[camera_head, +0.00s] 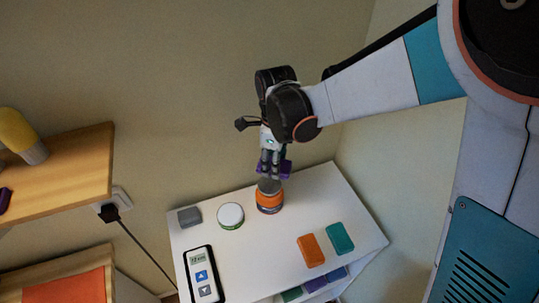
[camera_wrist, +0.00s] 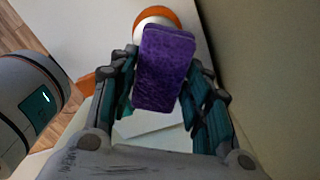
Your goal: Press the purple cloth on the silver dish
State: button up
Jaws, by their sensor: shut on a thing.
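My gripper (camera_head: 270,171) is shut on the purple cloth (camera_wrist: 165,70), a folded block held between the fingers. Only part of the cloth (camera_head: 286,168) shows beside the fingers in the head view. The gripper is above the back of the white table (camera_head: 290,220), right over an orange jar (camera_head: 269,203) with a round grey top (camera_head: 269,186). I cannot tell whether this top is the silver dish, or whether the cloth touches it. In the wrist view a round orange-and-white thing (camera_wrist: 157,14) shows partly behind the cloth.
On the table are a white round tin (camera_head: 230,215), a grey block (camera_head: 189,217), a black-framed control panel (camera_head: 203,275), an orange block (camera_head: 310,250) and a green block (camera_head: 340,238). A wooden shelf (camera_head: 75,168) is at left. A wall stands close behind.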

jog(key=shift+s+a+r+m, duration=0.25)
jog(key=shift+a+r+m, duration=0.1)
jog(key=shift+a+m, duration=0.3)
jog(key=b, duration=0.4)
send_over(270, 184)
jog(key=shift+a+f, duration=0.1)
jog(key=shift+f, duration=2.85)
jog(key=shift+f+b, duration=0.85)
jog(key=shift+f, duration=0.2)
jog(key=shift+r, duration=0.15)
jog(key=shift+r+p, duration=2.3)
jog(key=shift+r, duration=1.1)
jog(key=shift+f, duration=0.1)
